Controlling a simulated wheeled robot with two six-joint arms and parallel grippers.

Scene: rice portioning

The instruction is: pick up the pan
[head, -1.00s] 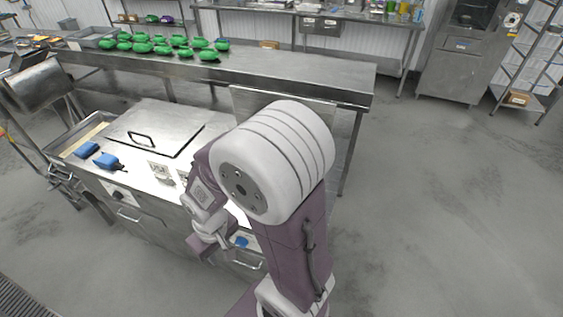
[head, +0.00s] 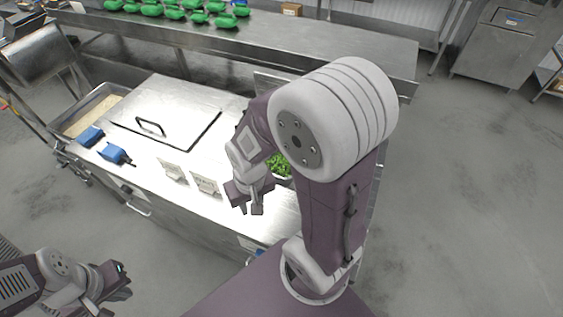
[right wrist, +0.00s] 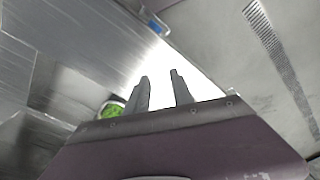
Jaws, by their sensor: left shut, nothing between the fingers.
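I cannot pick out a pan for certain. A round light-rimmed container of green pieces (head: 280,165) stands on the counter, partly hidden behind my right arm. It also shows in the right wrist view (right wrist: 113,109), left of the fingers. My right gripper (head: 249,208) is above the bright steel counter, just left of and nearer than this container. Its two fingers (right wrist: 160,90) are apart with nothing between them. My left gripper (head: 120,283) is low at the left, over the floor in front of the counter. It is shut and empty.
The steel counter (head: 150,185) carries a flat lid with a black handle (head: 150,126), two blue items (head: 113,153) and small pale holders (head: 205,184). A bin with pale contents (head: 97,115) is at its left end. Green containers (head: 195,15) stand on the table behind. Floor at right is clear.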

